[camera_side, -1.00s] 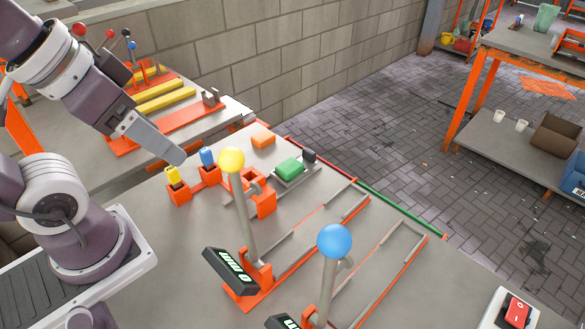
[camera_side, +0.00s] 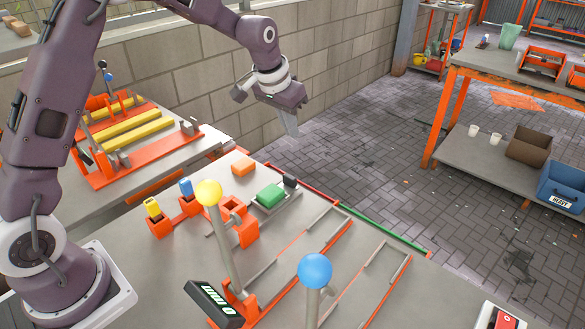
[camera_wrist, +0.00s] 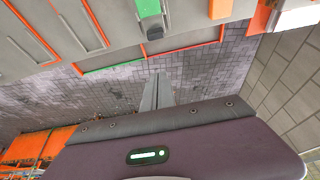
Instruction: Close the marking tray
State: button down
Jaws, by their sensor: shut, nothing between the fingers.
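The likely marking tray (camera_side: 262,209) is a low grey tray on the work table, with a green block (camera_side: 270,195) on it and a dark knob (camera_side: 290,181) at its far end. In the wrist view the green block (camera_wrist: 149,8) and dark knob (camera_wrist: 154,33) show at the top edge; most of the tray is out of view. I cannot tell how far the tray is open. My gripper (camera_side: 292,131) is shut and empty, raised around the table's far edge, beyond the knob. Its fingers (camera_wrist: 157,95) point toward the table in the wrist view.
Levers with a yellow ball (camera_side: 209,192) and a blue ball (camera_side: 315,270) stand up from the table. An orange block (camera_side: 243,166) lies left of the tray. Yellow and blue markers (camera_side: 186,188) stand in orange holders. Open floor and a block wall lie beyond the table.

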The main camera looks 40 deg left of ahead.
jog(key=x, duration=0.4)
jog(key=s+x, duration=0.1)
jog(key=x, duration=0.4)
jog(key=s+x, duration=0.1)
jog(key=x, duration=0.3)
jog(key=shift+a+f, duration=0.35)
jog(key=shift+f, duration=0.25)
jog(key=shift+s, duration=0.35)
